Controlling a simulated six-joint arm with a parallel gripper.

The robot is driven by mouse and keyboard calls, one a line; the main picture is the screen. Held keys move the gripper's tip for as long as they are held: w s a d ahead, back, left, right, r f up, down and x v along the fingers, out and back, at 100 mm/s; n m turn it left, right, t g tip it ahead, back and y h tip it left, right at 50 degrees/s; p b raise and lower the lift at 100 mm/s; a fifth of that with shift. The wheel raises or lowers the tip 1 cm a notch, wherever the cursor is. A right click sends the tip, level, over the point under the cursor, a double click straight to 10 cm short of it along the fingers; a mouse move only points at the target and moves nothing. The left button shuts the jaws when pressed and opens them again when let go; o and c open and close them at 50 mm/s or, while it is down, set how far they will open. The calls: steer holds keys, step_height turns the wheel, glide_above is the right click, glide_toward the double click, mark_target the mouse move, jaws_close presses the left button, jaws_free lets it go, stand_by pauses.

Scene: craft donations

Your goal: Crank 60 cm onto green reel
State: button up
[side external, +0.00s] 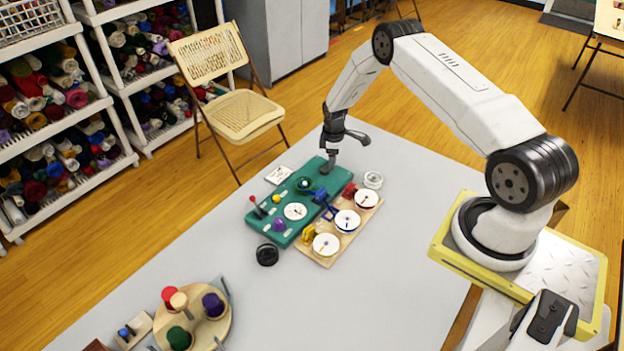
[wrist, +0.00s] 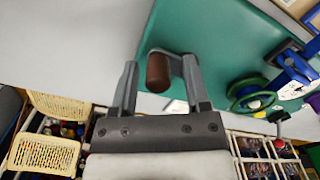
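My gripper (side external: 331,160) is low over the far end of the green board (side external: 285,237). In the wrist view my gripper (wrist: 160,65) is open. A brown crank knob (wrist: 158,72) on a grey crank arm shows between its fingers, with gaps on both sides; I cannot tell the height difference. The green reel (side external: 305,184) sits on the board near the gripper and also shows in the wrist view (wrist: 250,95). A white dial (side external: 295,211) is on the board. In the side view the crank knob cannot be made out at the gripper.
A wooden board (side external: 318,257) with three white-faced spools lies beside the green board. A dark spool (side external: 267,255), a white card (side external: 278,175) and a clear-white reel (side external: 373,180) lie nearby. A round wooden holder (side external: 207,334) with coloured spools stands at front left. The table's right part is clear.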

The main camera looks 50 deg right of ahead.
steer(key=shift+r, duration=0.15)
steer(key=shift+r, duration=3.65)
steer(key=shift+c, duration=0.4)
steer(key=shift+w, duration=0.1)
